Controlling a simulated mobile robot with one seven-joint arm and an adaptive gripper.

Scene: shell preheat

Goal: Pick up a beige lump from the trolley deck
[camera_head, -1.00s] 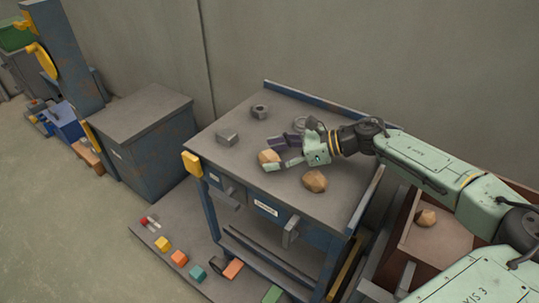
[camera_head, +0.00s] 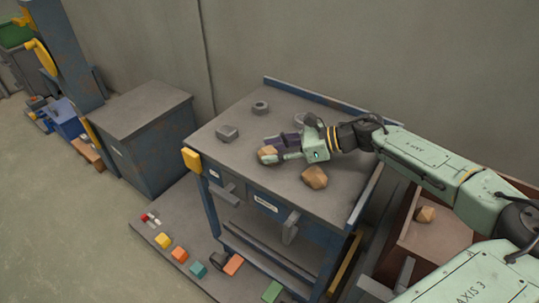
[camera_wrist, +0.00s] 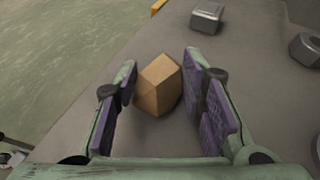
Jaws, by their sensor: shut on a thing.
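A beige faceted lump (camera_head: 266,151) is at the left part of the trolley deck (camera_head: 235,170), between the fingers of my gripper (camera_head: 275,149). In the wrist view the same lump (camera_wrist: 158,86) sits between the purple finger pads, towards their tips. My gripper is shut on it. I cannot tell whether the lump is clear of the deck. A second beige lump (camera_head: 314,177) lies on the deck, just in front of my gripper and apart from it.
A grey block (camera_head: 228,132) and a grey nut (camera_head: 260,107) lie on the deck behind and left; they also show in the wrist view. Another lump (camera_head: 425,214) lies in a brown bin at right. A raised lip edges the deck's back. Coloured blocks lie below.

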